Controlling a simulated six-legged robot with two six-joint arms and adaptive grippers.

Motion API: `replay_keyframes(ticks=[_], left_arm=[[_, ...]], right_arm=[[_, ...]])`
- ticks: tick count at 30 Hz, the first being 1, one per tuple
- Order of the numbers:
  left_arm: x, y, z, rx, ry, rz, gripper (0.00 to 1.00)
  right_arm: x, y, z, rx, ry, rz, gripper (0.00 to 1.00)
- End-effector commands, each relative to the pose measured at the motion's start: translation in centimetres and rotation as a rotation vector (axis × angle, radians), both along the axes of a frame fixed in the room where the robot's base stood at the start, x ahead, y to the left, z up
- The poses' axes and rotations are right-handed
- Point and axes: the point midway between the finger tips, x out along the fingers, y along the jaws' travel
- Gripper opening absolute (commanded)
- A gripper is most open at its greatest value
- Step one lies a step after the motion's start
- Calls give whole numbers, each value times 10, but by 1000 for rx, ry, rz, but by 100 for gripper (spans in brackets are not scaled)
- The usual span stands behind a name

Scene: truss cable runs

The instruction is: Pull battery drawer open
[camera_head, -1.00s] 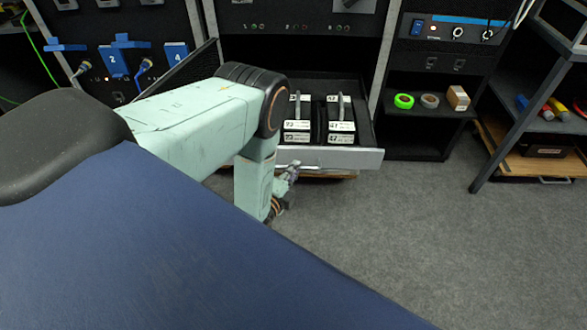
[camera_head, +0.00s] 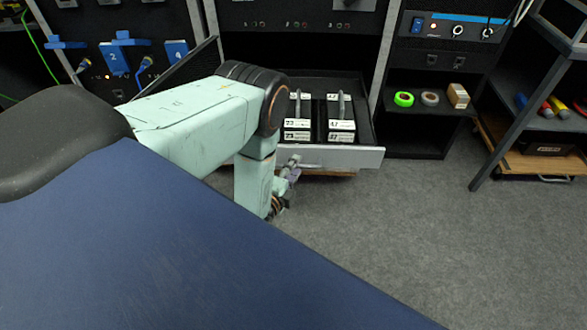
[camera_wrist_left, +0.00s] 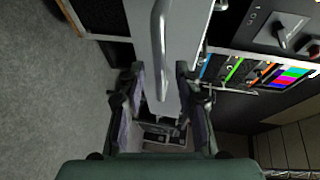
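The battery drawer, with its silver front panel (camera_head: 335,158), is pulled out from the middle rack in the head view. Two rows of labelled batteries (camera_head: 341,128) lie in it. My left gripper (camera_head: 291,170) is low at the left part of the drawer front. In the left wrist view the drawer's bar handle (camera_wrist_left: 158,45) runs down the pale front panel (camera_wrist_left: 182,50). The left gripper's fingers (camera_wrist_left: 160,78) are apart on both sides of the handle's lower end, with visible gaps. My right gripper is not in view.
An open shelf with a green tape roll (camera_head: 403,99) and a small box (camera_head: 458,96) stands right of the drawer. A dark metal frame (camera_head: 520,110) stands farther right. The grey carpet (camera_head: 430,230) in front is clear.

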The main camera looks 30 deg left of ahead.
Motion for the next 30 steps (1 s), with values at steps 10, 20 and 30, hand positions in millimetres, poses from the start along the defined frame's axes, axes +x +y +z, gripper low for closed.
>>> replay_keyframes(ticks=[10, 20, 30], left_arm=[[-9, -2, 0, -1, 4, 0, 34], [-71, -11, 11, -1, 6, 0, 34], [-114, -18, 20, 0, 3, 0, 34]], right_arm=[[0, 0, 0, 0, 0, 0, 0], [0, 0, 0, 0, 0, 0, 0], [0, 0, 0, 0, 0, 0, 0]])
